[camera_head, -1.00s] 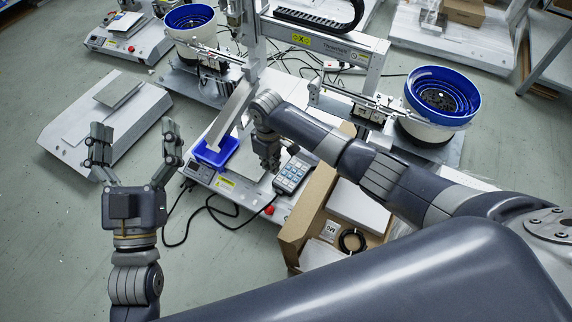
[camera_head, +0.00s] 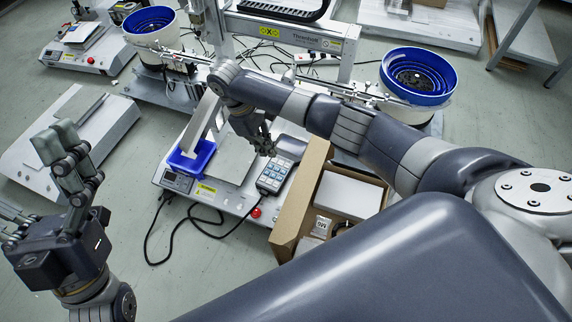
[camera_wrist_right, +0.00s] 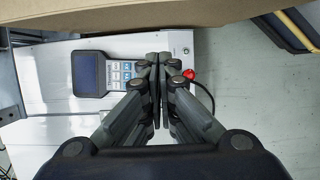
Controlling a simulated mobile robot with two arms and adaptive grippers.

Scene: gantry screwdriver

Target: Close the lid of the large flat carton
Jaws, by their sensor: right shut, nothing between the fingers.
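The large flat carton (camera_head: 281,222) stands open on the right in the head view. A white slab, a small labelled packet and part of a black coil show inside, and my own arm and body hide much of it. In the right wrist view a brown cardboard face (camera_wrist_right: 120,18) runs along the top edge. My right gripper (camera_head: 268,148) is shut and empty above the machine base, left of the carton; its closed fingers also show in the right wrist view (camera_wrist_right: 157,68). My left gripper (camera_head: 40,180) is at the far left, its fingers spread and empty, away from the carton.
The gantry screwdriver machine stands behind, with blue-rimmed bowl feeders (camera_head: 418,76) on both sides. A keypad pendant (camera_head: 273,177), red button (camera_head: 256,212) and blue bin (camera_head: 190,160) are close to my right gripper. Clear floor (camera_head: 190,270) lies between my left gripper and the carton.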

